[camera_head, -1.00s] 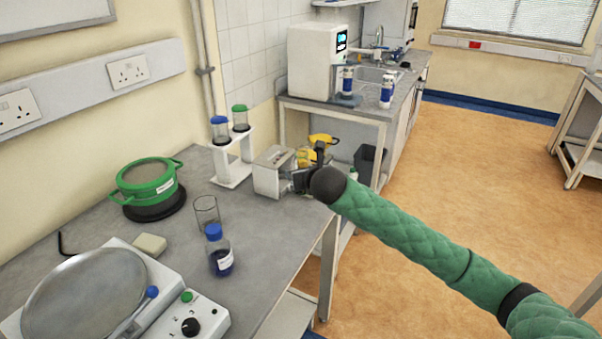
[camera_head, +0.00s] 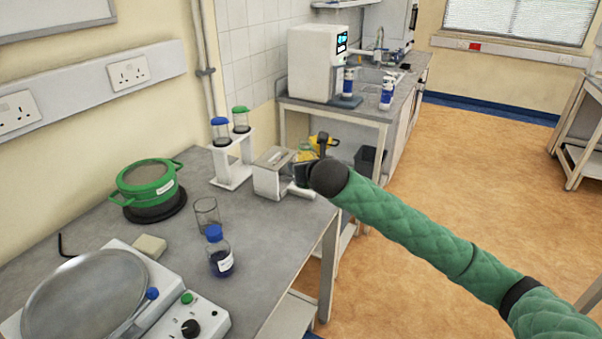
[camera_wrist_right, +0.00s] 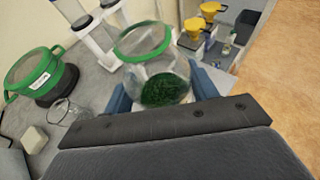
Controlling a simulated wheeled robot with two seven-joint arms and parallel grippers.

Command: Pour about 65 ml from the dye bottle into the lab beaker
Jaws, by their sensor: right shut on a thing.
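My right gripper (camera_wrist_right: 163,92) is shut on a clear glass vessel (camera_wrist_right: 150,60) with a green rim and green contents at its bottom. In the head view this gripper is mostly hidden behind its own wrist, over the bench's right end. An empty clear glass beaker (camera_head: 206,211) stands on the bench; it also shows at the left of the wrist view (camera_wrist_right: 66,112). A blue-capped bottle of dark blue liquid with a white label (camera_head: 219,252) stands upright just in front of the beaker. My left gripper is not in view.
A white rack (camera_head: 232,172) with blue- and green-lidded vessels stands behind the beaker. A grey metal box (camera_head: 272,176) is beside the held vessel. A green-ringed pot (camera_head: 146,183), a pale block (camera_head: 149,246) and a round-plate device (camera_head: 88,300) lie left. Bare bench (camera_head: 275,225) lies right of the bottle.

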